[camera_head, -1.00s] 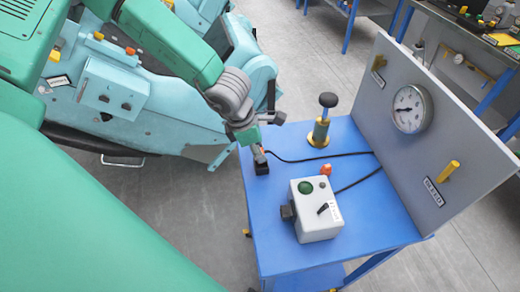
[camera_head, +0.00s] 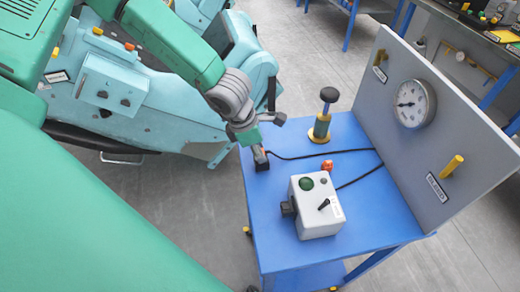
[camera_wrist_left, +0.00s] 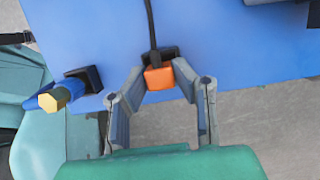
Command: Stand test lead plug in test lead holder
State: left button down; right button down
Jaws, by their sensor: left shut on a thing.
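The orange test lead plug (camera_wrist_left: 158,78) is between the fingertips of my left gripper (camera_wrist_left: 160,82) in the left wrist view, with its black lead running away from it. My left gripper (camera_head: 252,147) is shut on the plug at the left edge of the blue cart in the head view. The black test lead holder (camera_head: 262,164) is directly below the plug; in the wrist view its dark block (camera_wrist_left: 170,54) shows just behind the plug. How deep the plug sits in the holder is hidden. My right gripper is not in view.
The blue cart top (camera_head: 270,215) carries a white switch box (camera_head: 316,206), a brass-based post with a black knob (camera_head: 321,126) and an upright grey panel with a gauge (camera_head: 413,103).

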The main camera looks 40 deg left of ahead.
pick_arm(q)
jog(key=shift+f, duration=0.35)
jog(key=c, duration=1.2)
grip_release()
jog(key=shift+r, duration=0.1)
jog(key=shift+r, duration=0.35)
jog(key=v, duration=1.1)
jog(key=shift+a, duration=0.15)
